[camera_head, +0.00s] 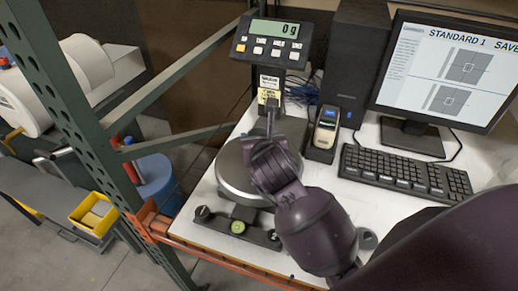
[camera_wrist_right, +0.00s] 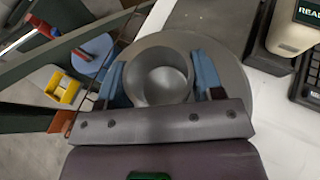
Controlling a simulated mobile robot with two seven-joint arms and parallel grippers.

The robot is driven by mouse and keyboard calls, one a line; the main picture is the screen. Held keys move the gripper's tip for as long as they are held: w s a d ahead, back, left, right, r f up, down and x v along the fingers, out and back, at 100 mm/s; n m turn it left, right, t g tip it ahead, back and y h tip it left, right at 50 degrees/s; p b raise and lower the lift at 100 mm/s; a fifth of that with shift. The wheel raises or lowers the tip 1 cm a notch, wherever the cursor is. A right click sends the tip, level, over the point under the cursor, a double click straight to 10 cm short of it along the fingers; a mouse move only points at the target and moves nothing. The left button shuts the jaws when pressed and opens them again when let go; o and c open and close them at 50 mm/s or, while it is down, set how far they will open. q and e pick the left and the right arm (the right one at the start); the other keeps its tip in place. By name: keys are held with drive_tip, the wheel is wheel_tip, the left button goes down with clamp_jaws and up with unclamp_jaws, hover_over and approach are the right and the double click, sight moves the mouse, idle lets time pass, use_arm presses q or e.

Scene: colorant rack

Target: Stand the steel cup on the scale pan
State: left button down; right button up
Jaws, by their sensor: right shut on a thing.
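The steel cup (camera_wrist_right: 134,76) is a grey, open, round vessel seen from above in the right wrist view. My right gripper (camera_wrist_right: 160,72) is shut on it, one blue finger at each side. In the head view my right gripper (camera_head: 268,150) is over the scale pan, and its body hides the cup. The round grey scale pan (camera_head: 236,178) also shows around the cup in the wrist view (camera_wrist_right: 234,82). I cannot tell whether the cup's base touches the pan. The scale display (camera_head: 272,40) reads 0 g. My left gripper is not in view.
A handheld device in a dock (camera_head: 324,130), a keyboard (camera_head: 405,172), a monitor (camera_head: 448,70) and a black speaker-like box (camera_head: 352,65) stand right of the scale. The scale's post rises behind the pan. A green rack upright (camera_head: 75,105) stands at left.

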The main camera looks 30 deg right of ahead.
drive_tip(key=shift+f, duration=1.55)
drive_tip(key=shift+f, duration=0.2)
drive_tip(key=o, duration=1)
drive_tip(key=shift+r, duration=0.15)
drive_tip(key=b+v, duration=0.1)
drive_tip(key=v, duration=1.1)
